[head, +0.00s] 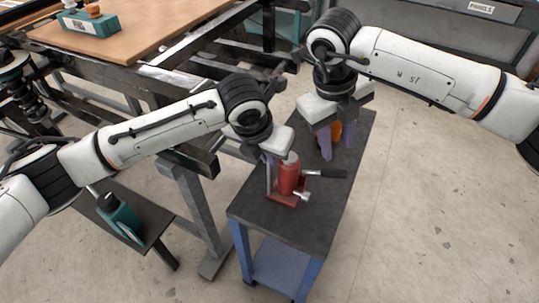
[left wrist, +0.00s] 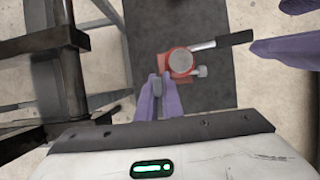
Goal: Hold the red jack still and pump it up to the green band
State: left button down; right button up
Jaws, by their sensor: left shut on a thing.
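The red jack (head: 288,180) stands upright on its red base on the dark top of a small cart. Its lever with a black grip (head: 330,174) points right. In the left wrist view the jack (left wrist: 181,61) is seen from above. My left gripper (head: 271,168) is at its left side. Its purple fingers (left wrist: 160,98) are shut on a small grey upright piece (left wrist: 157,86) beside the red base. My right gripper (head: 338,143) is open above the cart, beyond the lever, apart from it. I cannot make out a green band.
An orange object (head: 336,131) shows behind my right fingers on the cart top (head: 307,229). A steel frame (head: 186,185) stands left of the cart. A wooden bench (head: 140,45) is behind.

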dwell(0.3)
grip_shut()
jog(key=d+n+y, duration=0.1)
jog(key=n, duration=0.2)
jog(key=w+d+n+y, duration=0.1)
jog(key=n, duration=0.3)
jog(key=d+f+n+g+y, duration=0.1)
jog(key=d+n, duration=0.1)
jog(key=n, duration=0.1)
jog(key=shift+w+d+f+n, duration=0.1)
jog(key=shift+w+n, duration=0.05)
jog(key=shift+n, duration=0.15)
